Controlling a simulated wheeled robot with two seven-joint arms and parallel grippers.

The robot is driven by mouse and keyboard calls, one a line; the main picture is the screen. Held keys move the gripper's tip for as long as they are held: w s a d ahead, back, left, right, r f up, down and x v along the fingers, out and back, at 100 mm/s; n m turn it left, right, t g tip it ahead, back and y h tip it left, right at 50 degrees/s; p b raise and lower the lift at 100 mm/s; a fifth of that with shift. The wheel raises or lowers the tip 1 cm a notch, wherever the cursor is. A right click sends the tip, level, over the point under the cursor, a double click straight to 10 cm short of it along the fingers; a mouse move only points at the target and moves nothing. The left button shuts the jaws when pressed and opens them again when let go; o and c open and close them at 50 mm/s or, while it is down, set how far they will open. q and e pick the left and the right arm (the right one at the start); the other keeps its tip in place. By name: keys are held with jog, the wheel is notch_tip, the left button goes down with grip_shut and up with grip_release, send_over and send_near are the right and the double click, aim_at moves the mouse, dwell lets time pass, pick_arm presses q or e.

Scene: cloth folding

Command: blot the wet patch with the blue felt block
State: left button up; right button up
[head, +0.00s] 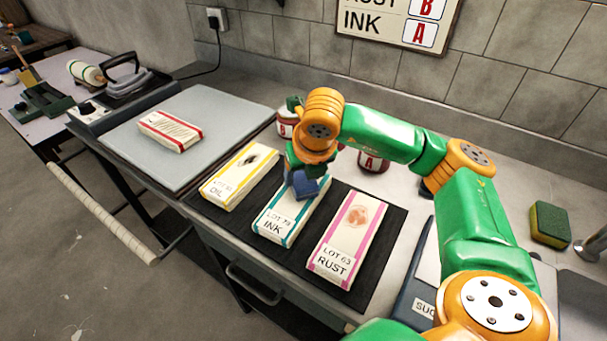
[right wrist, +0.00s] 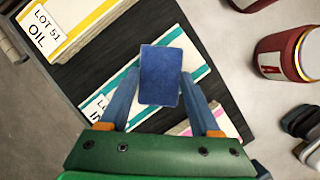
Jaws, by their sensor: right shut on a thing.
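My right gripper (head: 301,178) is shut on the blue felt block (head: 306,187) and holds it over the teal-striped folded cloth labelled INK (head: 283,222). In the right wrist view the block (right wrist: 160,75) sits between the two fingers and covers part of that cloth. Whether the block touches the cloth is unclear. No wet patch shows on the uncovered part of the INK cloth. The yellow-striped OIL cloth (head: 238,178) to the left has a dark patch. The pink-striped RUST cloth (head: 345,238) to the right has a brownish patch. My left gripper is out of view.
The cloths lie on a black mat (head: 384,232). Jar A (head: 373,163) and jar B (head: 285,124) stand behind. A red-striped cloth (head: 170,131) lies on the grey pressing board (head: 215,118). A yellow-green sponge (head: 550,224) is at the far right.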

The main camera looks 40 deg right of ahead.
jog(key=shift+s, duration=0.1)
dwell(0.5)
notch_tip(320, 180, up, 7)
jog(key=p, duration=0.5)
dwell(0.5)
